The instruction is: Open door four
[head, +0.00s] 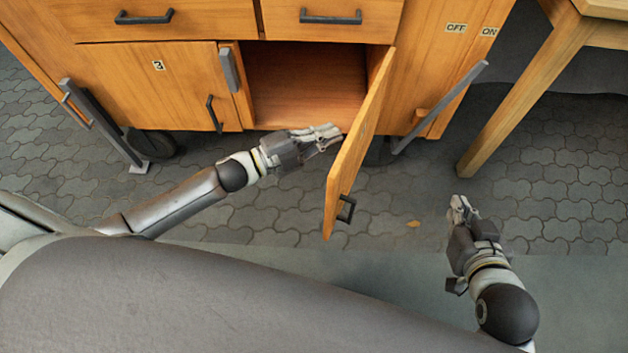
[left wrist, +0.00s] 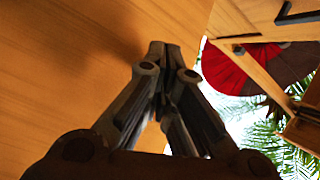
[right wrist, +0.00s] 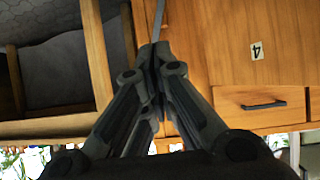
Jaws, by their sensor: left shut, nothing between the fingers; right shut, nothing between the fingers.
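A wooden door (head: 352,150) on the right of the lower cabinet stands swung wide open towards me, its dark handle (head: 346,209) near its free edge. A label 4 (right wrist: 257,50) shows on a wooden panel in the right wrist view. My left gripper (head: 336,134) is shut and empty, in front of the open compartment (head: 300,85) and beside the door's inner side; I cannot tell whether it touches. Its shut fingers also show in the left wrist view (left wrist: 172,50) before a wooden surface. My right gripper (head: 459,203) is shut and empty, right of the door and apart from it.
Door 3 (head: 145,88) is shut on the left. Two drawers (head: 155,22) (head: 333,20) sit above, shut. Grey bars (head: 442,108) (head: 100,122) stick out at both cabinet sides. A wooden table leg (head: 525,95) stands right.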

